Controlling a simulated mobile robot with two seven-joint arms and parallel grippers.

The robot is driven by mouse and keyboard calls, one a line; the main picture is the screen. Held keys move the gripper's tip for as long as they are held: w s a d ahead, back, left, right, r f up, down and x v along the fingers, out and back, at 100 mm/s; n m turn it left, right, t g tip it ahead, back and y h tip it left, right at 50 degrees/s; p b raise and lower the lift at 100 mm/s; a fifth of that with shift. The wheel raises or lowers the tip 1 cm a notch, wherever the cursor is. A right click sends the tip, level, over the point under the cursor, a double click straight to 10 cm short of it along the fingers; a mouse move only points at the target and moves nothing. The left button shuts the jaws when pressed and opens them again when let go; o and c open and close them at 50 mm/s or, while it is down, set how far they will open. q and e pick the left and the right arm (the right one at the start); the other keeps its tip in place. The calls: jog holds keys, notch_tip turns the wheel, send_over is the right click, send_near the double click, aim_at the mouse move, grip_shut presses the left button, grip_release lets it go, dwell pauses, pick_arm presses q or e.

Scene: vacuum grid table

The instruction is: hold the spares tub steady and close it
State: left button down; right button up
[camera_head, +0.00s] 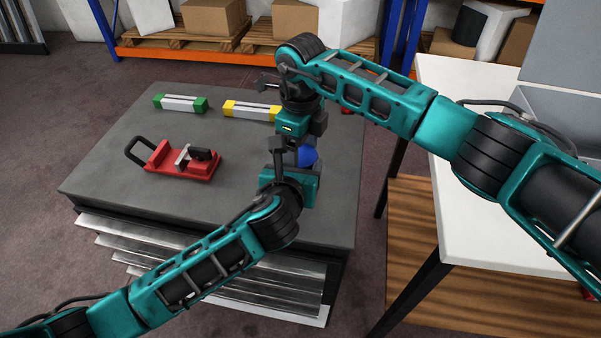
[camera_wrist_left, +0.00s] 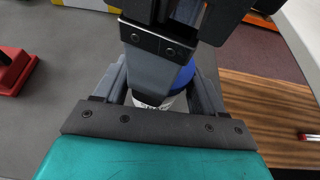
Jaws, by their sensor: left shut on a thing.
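The spares tub has a blue lid (camera_head: 308,156) and is mostly hidden between my two grippers, near the right edge of the grey table. In the left wrist view the blue lid (camera_wrist_left: 184,76) sits over a pale tub body (camera_wrist_left: 148,101), between the fingers. My left gripper (camera_head: 291,160) comes from the front and is shut on the tub's side. My right gripper (camera_head: 303,142) points down directly above the lid. Its fingertips are hidden, so I cannot tell whether they touch the lid or how far they are apart. How the lid is seated is also hidden.
A red clamp-like tool (camera_head: 185,160) lies on the left of the grey table (camera_head: 110,185). A green-ended bar (camera_head: 180,103) and a yellow-ended bar (camera_head: 252,111) lie farther back. A white-topped table (camera_head: 455,100) stands to the right, across a gap.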

jog(key=o, duration=0.4)
jog(key=shift+c, duration=0.2)
jog(key=shift+r, duration=2.25)
jog(key=shift+c, duration=0.3)
jog(key=shift+r+n, duration=1.7)
jog(key=shift+r, duration=0.1)
jog(key=shift+f, duration=0.1)
jog(key=shift+f, duration=3.95)
